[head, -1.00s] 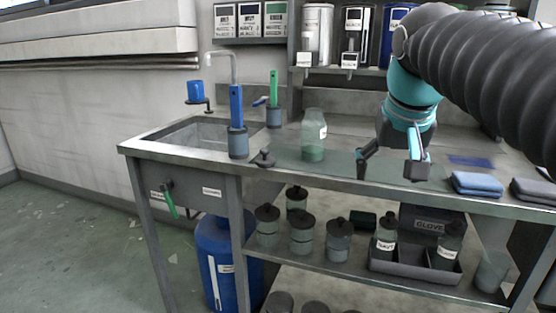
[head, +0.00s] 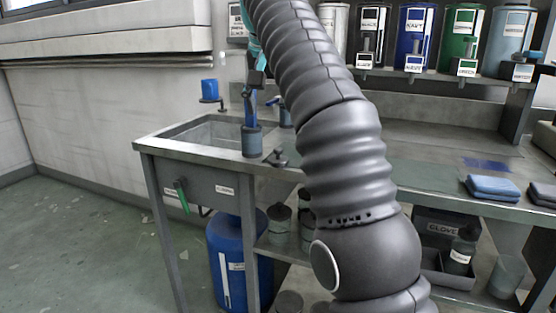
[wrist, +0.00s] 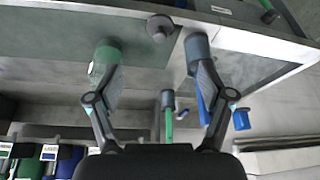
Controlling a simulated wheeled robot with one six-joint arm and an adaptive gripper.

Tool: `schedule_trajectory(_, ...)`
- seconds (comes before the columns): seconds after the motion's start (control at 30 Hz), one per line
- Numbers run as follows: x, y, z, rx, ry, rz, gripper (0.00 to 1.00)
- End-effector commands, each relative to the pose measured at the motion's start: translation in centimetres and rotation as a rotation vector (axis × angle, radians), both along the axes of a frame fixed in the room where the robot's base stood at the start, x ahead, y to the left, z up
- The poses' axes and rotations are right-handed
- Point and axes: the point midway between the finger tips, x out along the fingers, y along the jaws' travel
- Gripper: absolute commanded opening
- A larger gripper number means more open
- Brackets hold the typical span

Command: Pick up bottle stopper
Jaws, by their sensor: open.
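A small dark grey knobbed piece, which looks like the bottle stopper (head: 277,158), lies at the bench's front edge, right of the sink. In the wrist view the stopper (wrist: 160,27) shows at top centre, beyond the fingertips and between their lines. My gripper (wrist: 160,72) is open and empty, its fingers spread apart. In the head view my arm hides most of it; only a teal part and a finger show near the blue brush. The glass bottle with green liquid (wrist: 103,62) appears by the left finger and is hidden in the head view.
A blue-handled brush in a grey-blue holder (head: 252,141) stands left of the stopper; its holder (wrist: 197,47) appears by the right finger. The sink (head: 205,133) lies left. Blue folded cloths (head: 493,188) lie right. Dispensers (head: 411,40) stand on the back shelf.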

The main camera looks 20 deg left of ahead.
Motion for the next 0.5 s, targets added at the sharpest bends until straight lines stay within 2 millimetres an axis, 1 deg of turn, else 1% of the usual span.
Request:
schedule_trajectory(0.27,0.5,0.2,-1.2,-0.001,0.001,0.000,0.80)
schedule_trajectory(0.5,1.1,0.2,-2.9,0.000,0.002,0.000,0.80)
